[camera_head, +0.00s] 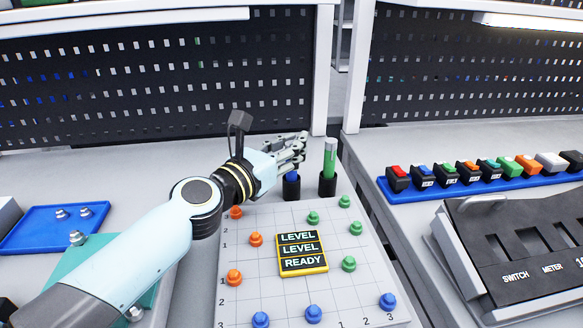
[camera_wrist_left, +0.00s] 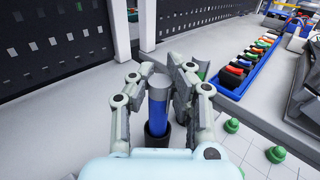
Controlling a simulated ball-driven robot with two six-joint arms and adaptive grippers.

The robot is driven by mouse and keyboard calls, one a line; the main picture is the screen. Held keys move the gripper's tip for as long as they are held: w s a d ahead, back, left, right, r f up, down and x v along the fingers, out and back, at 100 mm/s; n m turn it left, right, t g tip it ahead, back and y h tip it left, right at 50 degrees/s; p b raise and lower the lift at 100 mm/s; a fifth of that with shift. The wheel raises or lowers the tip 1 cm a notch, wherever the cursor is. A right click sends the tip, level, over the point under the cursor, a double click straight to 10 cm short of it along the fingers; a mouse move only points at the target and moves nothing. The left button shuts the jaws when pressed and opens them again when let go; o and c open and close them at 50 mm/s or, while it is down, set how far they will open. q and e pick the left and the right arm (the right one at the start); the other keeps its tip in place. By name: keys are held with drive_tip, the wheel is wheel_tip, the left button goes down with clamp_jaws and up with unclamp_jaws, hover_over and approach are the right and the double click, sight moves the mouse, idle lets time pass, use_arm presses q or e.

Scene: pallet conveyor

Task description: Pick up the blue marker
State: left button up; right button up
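The blue marker (camera_wrist_left: 157,112) stands upright in a black holder (camera_wrist_left: 156,136), with a pale grey upper end, in the left wrist view. In the head view its blue part (camera_head: 291,177) shows just under my fingers, above its black holder. My left gripper (camera_head: 290,150) reaches in from the left at the marker's upper part. In the left wrist view its fingers (camera_wrist_left: 160,90) are open, one on each side of the marker. The gap to each finger looks small, and contact cannot be made out. My right gripper is not in view.
A green marker (camera_head: 330,158) stands in a black holder (camera_head: 327,185) close to the right. A white grid board (camera_head: 330,295) in front carries several coloured pegs and a LEVEL READY sign (camera_head: 302,253). A blue rail of switches (camera_head: 480,188) lies at right.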

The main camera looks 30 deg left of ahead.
use_arm(q)
clamp_jaws()
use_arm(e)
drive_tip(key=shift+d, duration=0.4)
